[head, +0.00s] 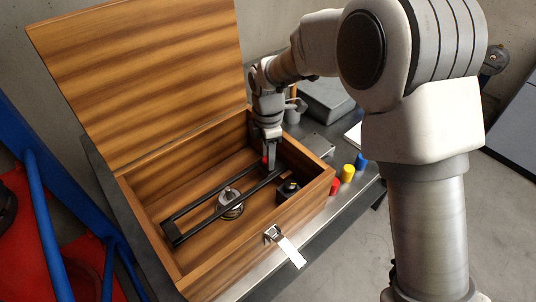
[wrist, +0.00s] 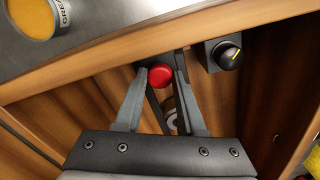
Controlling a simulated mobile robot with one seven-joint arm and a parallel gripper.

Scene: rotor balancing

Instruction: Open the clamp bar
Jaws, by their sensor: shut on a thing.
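The clamp bar (head: 205,200) is a long black frame of two parallel rails, lying low inside the open wooden box. A red knob (wrist: 160,76) is at its far right end; it also shows in the head view (head: 265,160). My gripper (wrist: 161,75) reaches down into the box and is shut on the red knob, one finger on each side. A round metal rotor (head: 231,207) sits under and between the rails. In the wrist view the rails run down behind the fingers, and the rotor is mostly hidden.
The wooden box (head: 240,267) has its lid (head: 140,75) standing open at the back. A black block with a dial (head: 288,192) stands right of the clamp bar, close to my gripper. Red (head: 334,187), yellow (head: 348,173) and blue (head: 361,161) cylinders stand outside, on the right.

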